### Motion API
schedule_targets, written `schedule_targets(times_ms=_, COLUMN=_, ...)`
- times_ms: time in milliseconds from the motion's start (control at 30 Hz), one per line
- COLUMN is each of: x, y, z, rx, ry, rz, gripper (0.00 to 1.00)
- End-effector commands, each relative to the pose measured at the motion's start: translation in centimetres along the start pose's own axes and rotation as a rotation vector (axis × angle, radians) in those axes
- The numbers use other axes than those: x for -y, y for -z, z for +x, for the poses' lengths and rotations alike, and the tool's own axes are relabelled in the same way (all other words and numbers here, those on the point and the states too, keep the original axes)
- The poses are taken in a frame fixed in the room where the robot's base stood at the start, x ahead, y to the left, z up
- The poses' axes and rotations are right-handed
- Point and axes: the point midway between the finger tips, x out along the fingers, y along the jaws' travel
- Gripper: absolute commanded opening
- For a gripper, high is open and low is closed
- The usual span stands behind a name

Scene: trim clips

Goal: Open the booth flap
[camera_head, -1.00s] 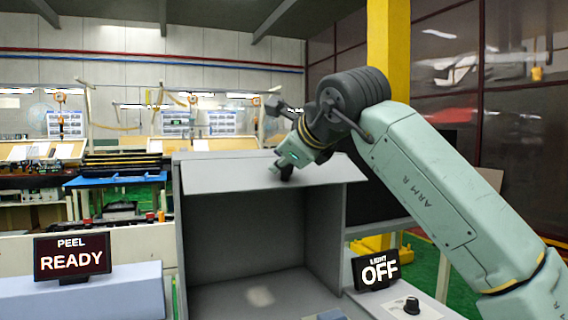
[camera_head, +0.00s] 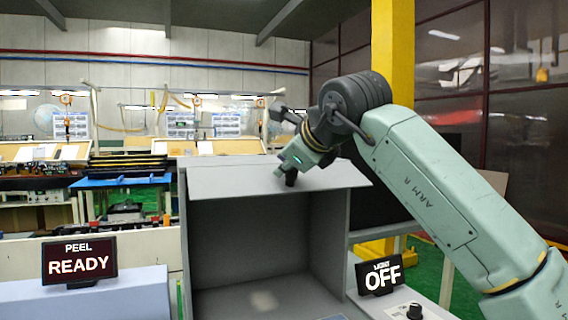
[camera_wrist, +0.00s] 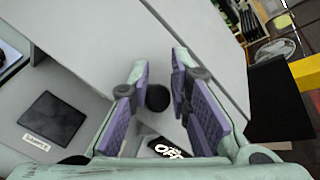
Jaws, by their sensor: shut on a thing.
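The grey booth (camera_head: 335,240) stands open at the front, with a dark hollow interior. Its flap (camera_head: 225,180) is a flat grey panel across the top, raised clear of the front opening; it also shows as the broad pale panel in the wrist view (camera_wrist: 100,40). My gripper (camera_head: 290,178) is at the flap's front edge, right of its middle. In the wrist view, the purple-padded fingers of my gripper (camera_wrist: 158,88) are on either side of a dark round knob (camera_wrist: 157,98) and shut on it. The knob is mostly hidden by my gripper in the head view.
A PEEL READY display (camera_head: 79,262) stands on a pale block at left. A LIGHT OFF display (camera_head: 379,274) and a black dial (camera_head: 414,308) are right of the booth. A yellow post (camera_head: 398,60) rises behind my arm. A dark square pad (camera_wrist: 52,118) shows in the wrist view.

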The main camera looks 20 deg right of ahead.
Motion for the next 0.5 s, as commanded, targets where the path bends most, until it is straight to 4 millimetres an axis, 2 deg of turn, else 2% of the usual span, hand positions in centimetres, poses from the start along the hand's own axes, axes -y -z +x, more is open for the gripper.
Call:
schedule_targets(times_ms=33, x=0.58, y=1.51, z=0.12, rx=-0.028, ry=0.007, rz=0.015, gripper=0.00)
schedule_targets(times_ms=467, x=0.56, y=1.59, z=0.17, rx=-0.029, ry=0.006, rz=0.015, gripper=0.00)
schedule_targets(times_ms=500, x=0.56, y=1.59, z=0.18, rx=-0.029, ry=0.006, rz=0.015, gripper=0.21)
